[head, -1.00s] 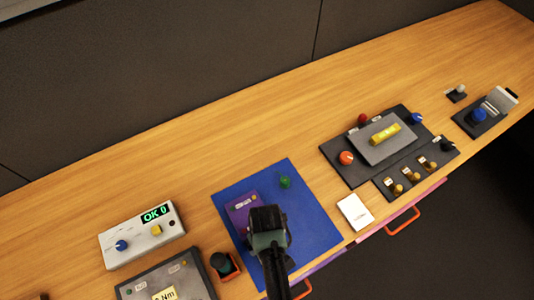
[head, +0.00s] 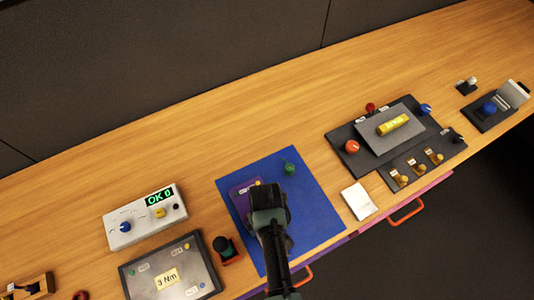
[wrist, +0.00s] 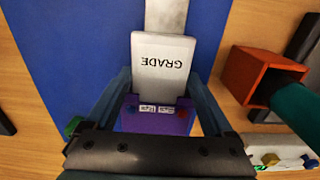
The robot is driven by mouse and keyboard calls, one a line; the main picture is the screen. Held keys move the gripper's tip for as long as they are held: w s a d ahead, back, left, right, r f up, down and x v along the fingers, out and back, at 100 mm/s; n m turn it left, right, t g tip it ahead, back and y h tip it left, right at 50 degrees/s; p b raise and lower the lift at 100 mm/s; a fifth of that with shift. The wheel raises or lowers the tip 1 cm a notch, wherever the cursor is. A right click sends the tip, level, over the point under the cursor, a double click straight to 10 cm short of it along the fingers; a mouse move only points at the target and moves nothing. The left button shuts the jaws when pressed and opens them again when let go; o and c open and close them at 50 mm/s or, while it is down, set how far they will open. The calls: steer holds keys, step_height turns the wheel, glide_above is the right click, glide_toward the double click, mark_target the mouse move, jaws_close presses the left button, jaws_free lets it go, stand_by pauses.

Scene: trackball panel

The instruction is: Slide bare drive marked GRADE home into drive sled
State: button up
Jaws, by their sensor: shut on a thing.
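The bare drive marked GRADE (wrist: 161,60) is a pale block with dark lettering in the wrist view. My gripper (wrist: 160,82) is shut on it, one finger on each side. The purple drive sled (wrist: 154,119) lies at the drive's lower end in the wrist view, with small labels. The drive overlaps the sled's edge there; I cannot tell how deep it sits. In the head view my gripper (head: 268,202) hides the drive and part of the sled (head: 240,192), which lies on the blue mat (head: 310,215).
A green knob (head: 289,169) stands on the mat. A red-brown holder (head: 229,252) with a dark green handle is left of the mat. A grey 3 Nm panel (head: 140,279) and an OK 0 box (head: 122,240) are further left. A white card (head: 358,200) lies to the right.

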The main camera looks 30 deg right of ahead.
steer(key=shift+w, duration=0.3)
stand_by(0.4)
steer(key=o, duration=0.9)
steer(key=shift+r+p, duration=3.55)
steer(key=shift+p, duration=0.05)
